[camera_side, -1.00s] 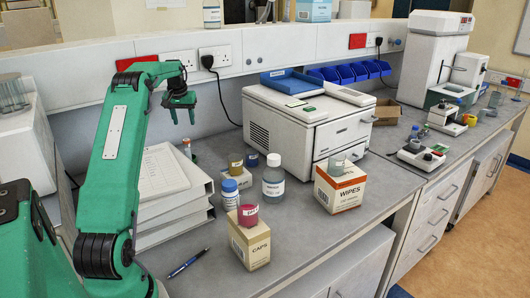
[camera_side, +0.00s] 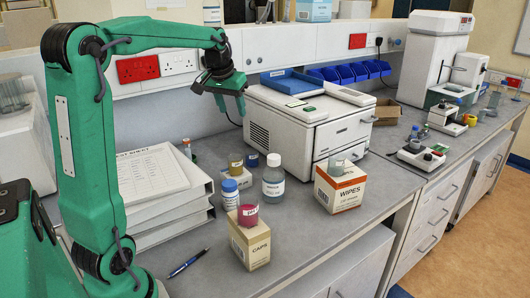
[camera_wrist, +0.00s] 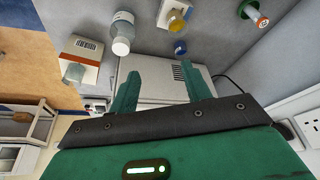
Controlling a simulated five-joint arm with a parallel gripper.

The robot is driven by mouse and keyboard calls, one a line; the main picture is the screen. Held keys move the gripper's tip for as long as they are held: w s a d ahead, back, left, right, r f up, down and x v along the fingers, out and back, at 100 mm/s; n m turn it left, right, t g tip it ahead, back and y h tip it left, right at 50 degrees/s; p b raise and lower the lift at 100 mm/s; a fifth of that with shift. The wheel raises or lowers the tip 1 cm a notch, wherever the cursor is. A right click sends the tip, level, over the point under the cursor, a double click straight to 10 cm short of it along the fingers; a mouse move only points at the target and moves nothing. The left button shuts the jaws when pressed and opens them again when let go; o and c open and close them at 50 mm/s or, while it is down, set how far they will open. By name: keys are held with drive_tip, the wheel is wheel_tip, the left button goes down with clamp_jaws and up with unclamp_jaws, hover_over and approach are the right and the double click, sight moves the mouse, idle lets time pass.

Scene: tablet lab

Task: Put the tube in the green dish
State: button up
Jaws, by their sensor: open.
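My gripper (camera_side: 231,110) hangs open and empty above the bench, in front of the left end of the white instrument. Its two spread fingers also show in the wrist view (camera_wrist: 161,72), with nothing between them. A small upright item, perhaps the tube (camera_side: 187,148), stands behind the binders, left of and below my gripper. In the wrist view what looks like the same item (camera_wrist: 252,14) is at the top right, with a green ring and a red-orange end. I cannot make out a green dish for certain.
The white instrument (camera_side: 258,133) stands behind the bench items.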

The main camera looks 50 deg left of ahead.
drive_tip(key=s+d+m+t, duration=0.1)
drive_tip(key=s+d+m, duration=0.1)
drive_tip(key=s+d, duration=0.35)
drive_tip(key=s+d+m, duration=0.1)
drive_tip(key=s+d, duration=0.2)
drive_tip(key=d, duration=0.6)
drive_tip(key=s+d+f+m+t+h, duration=0.1)
drive_tip(key=s+d+f+m+h, duration=0.1)
drive_tip(key=s+d+f, duration=0.3)
drive_tip(key=s+d, duration=0.4)
drive_tip(key=shift+s+f+m, duration=0.3)
drive_tip(key=shift+m, duration=0.1)
